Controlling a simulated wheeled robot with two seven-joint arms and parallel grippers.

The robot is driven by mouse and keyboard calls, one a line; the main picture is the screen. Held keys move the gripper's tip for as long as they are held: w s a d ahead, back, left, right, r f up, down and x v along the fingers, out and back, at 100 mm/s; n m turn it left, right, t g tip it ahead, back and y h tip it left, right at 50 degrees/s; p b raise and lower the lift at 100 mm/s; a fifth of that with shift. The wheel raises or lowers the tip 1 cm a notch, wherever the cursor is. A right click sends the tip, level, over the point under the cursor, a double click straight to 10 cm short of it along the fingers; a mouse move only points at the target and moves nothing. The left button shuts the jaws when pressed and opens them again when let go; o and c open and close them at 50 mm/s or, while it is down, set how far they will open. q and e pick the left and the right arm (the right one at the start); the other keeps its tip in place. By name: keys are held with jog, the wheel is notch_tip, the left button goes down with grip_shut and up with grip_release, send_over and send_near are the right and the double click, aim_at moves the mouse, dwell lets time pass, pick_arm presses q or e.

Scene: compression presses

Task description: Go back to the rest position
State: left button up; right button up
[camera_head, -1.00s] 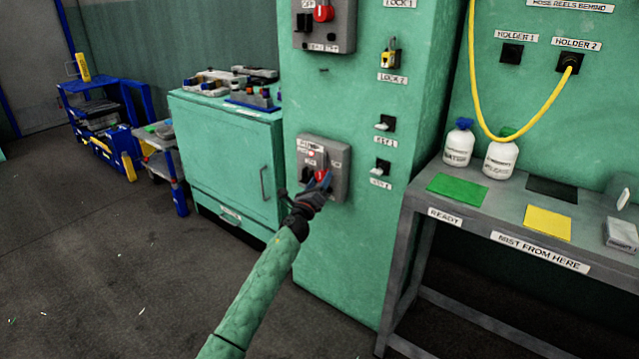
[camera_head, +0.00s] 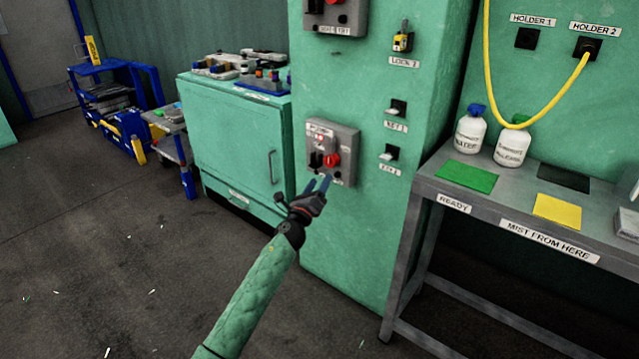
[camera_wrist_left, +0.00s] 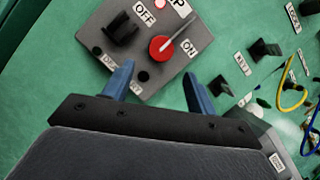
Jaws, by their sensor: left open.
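My left gripper (camera_head: 317,184) is in front of the green press column (camera_head: 345,240), just below and in front of a grey switch box (camera_head: 346,142). Its blue fingers are apart and nothing is between them. The gripper stands apart from the knobs. My right gripper is not in view.
A grey table (camera_head: 425,185) with two white bottles (camera_head: 470,133) and green and yellow mats stands at the right. A green cabinet (camera_head: 235,140) and a blue cart (camera_head: 110,105) stand at the left.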

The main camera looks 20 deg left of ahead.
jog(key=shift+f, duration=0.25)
